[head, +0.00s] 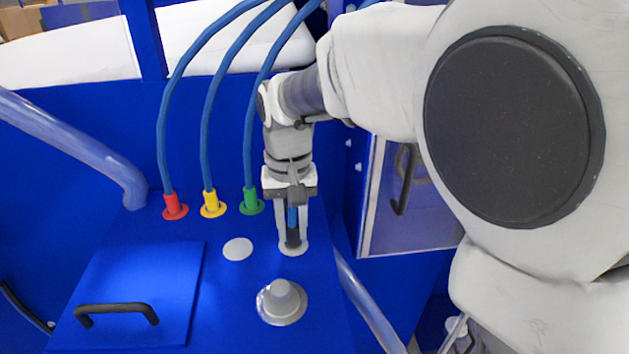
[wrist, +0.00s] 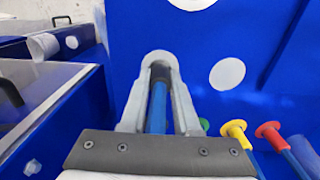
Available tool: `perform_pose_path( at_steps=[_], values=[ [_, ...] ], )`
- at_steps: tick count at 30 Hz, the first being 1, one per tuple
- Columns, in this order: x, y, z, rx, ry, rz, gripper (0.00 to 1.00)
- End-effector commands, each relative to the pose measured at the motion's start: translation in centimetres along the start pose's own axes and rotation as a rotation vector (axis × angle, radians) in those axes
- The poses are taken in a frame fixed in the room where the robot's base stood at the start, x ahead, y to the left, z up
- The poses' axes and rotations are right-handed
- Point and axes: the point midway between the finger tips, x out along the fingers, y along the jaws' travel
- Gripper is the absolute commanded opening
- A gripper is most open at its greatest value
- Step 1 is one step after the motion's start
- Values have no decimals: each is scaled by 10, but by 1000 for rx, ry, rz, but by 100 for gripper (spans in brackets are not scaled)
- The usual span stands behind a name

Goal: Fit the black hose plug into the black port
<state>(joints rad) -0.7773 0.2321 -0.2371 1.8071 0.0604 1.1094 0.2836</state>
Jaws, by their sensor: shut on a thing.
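My gripper (head: 292,236) points down at the blue panel and is shut on the black hose plug (head: 292,239), with the blue hose (head: 292,215) rising between the fingers. The plug's lower end is at a pale round disc (head: 300,249) to the right of the green plug. No black port opening shows; the plug and fingers cover the middle of the disc. In the wrist view the black plug (wrist: 160,73) sits between the grey fingers, with the blue hose (wrist: 157,108) behind it. I cannot tell whether the plug is seated or just touching.
Red (head: 174,207), yellow (head: 212,204) and green (head: 251,202) plugs with blue hoses stand in a row to the left. A bare pale disc (head: 238,249) and a grey knob (head: 282,299) are close by. A hatch with a black handle (head: 117,310) lies front left.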

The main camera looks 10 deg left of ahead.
Motion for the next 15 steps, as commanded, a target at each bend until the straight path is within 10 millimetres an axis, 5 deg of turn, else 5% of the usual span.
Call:
perform_pose_path(
  at_steps=[15],
  values=[
    [-14,0,0,0,1,-1,0]
  ],
)
